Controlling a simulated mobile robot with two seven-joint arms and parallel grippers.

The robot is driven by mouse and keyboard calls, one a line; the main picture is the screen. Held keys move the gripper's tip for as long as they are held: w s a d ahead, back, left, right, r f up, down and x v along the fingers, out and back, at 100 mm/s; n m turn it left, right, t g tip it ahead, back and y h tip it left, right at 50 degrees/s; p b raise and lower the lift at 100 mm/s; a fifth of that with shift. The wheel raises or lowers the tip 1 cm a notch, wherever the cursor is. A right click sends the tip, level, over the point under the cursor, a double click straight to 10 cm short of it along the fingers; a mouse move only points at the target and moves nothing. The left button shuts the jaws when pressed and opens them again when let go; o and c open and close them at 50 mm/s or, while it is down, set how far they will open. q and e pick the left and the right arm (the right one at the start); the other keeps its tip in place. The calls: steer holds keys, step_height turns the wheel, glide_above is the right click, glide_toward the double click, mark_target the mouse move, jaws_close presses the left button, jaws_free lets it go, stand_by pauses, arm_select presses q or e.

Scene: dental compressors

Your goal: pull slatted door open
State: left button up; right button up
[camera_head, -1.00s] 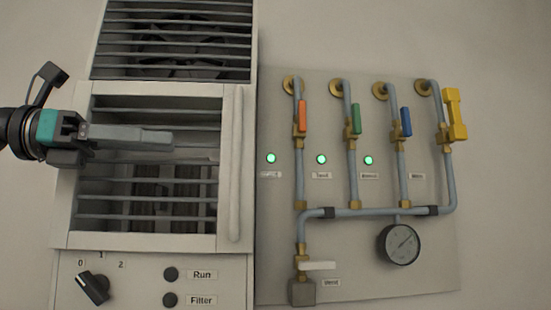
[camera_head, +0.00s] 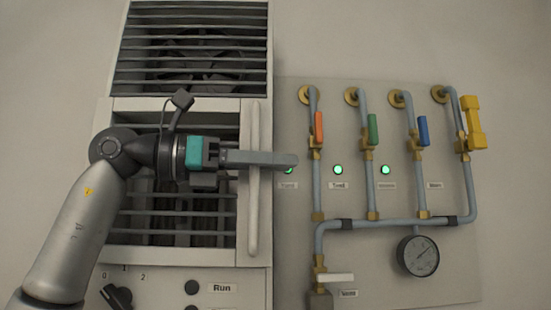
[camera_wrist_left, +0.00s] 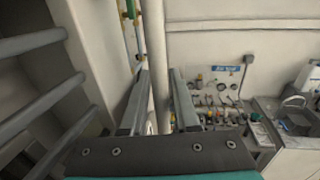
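The slatted door (camera_head: 245,105) is a pale frame with grey horizontal slats on the front of the compressor cabinet. Its long upright pale handle (camera_head: 253,215) runs down the right edge. My left gripper (camera_head: 288,160) reaches across the door from the left, with its fingers over the handle and hiding part of it. In the left wrist view, the handle (camera_wrist_left: 154,45) passes between the two spread fingers of my left gripper (camera_wrist_left: 159,85), with a gap showing beside it. The door looks shut or nearly so. My right gripper is not in view.
A pipe panel (camera_head: 300,250) with coloured valve levers and a gauge (camera_head: 418,255) stands right of the cabinet. A fan grille (camera_head: 195,45) is above the door. A rotary knob (camera_head: 116,297) and buttons are below. The left wrist view shows a cluttered counter (camera_wrist_left: 265,110).

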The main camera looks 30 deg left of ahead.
arm_select(q)
steer(key=shift+c, duration=0.3)
jaws_close()
stand_by(1.2)
